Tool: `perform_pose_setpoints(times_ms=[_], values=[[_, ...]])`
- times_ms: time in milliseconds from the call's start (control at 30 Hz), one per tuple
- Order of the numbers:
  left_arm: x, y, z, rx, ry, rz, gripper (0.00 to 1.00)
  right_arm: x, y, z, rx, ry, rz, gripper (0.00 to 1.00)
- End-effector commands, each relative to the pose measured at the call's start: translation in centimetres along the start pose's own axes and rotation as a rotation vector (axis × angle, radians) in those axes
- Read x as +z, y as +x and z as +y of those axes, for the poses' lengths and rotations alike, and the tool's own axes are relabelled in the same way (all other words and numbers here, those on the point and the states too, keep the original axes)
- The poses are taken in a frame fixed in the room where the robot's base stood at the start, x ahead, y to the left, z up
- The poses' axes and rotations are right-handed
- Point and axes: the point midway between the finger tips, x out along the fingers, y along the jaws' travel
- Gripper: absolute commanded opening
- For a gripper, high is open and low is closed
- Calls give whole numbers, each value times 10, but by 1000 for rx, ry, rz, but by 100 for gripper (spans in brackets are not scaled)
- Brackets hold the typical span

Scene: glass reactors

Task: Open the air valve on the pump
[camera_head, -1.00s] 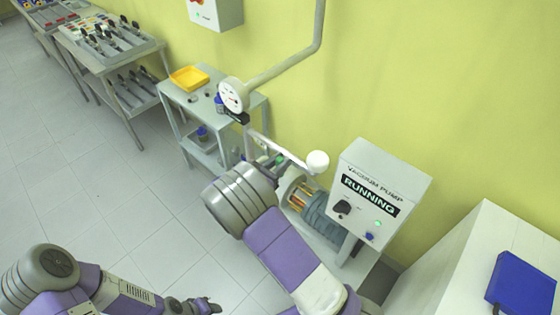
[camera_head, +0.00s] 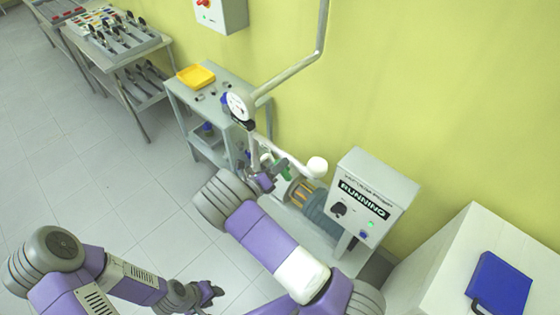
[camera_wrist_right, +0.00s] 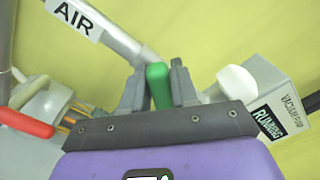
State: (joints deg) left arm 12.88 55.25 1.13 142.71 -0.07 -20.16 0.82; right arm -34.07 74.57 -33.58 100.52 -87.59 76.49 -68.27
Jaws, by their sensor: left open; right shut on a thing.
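The vacuum pump's control box (camera_head: 375,190) reads RUNNING and has a lit green lamp; its motor (camera_head: 318,207) sits beside it. In the right wrist view a pipe carries an AIR label (camera_wrist_right: 73,17), and the air valve's green handle (camera_wrist_right: 158,86) stands between the fingers. My right gripper (camera_wrist_right: 158,88) is shut on that green handle. In the head view my right gripper (camera_head: 272,172) is at the pipework left of the motor, partly hiding the valve. My left gripper (camera_head: 212,291) is open and empty, low over the floor, away from the pump.
A red handle (camera_wrist_right: 25,123) lies left of my right gripper. A grey trolley (camera_head: 222,82) with a yellow tray stands behind left; a white cabinet (camera_head: 470,245) is at right.

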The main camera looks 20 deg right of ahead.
Motion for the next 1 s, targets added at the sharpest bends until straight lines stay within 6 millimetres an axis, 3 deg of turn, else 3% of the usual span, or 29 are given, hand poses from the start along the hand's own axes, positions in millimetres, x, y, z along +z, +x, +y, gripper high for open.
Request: perform_pose_setpoints(times_ms=[500, 1000], values=[[1, -18, 7, 0, 0, 0, 43, -2, 0, 9, 2, -433, 1, 0], [1, -22, 8, 0, 0, 0, 43, -4, 0, 12, 2, -591, 1, 0]])
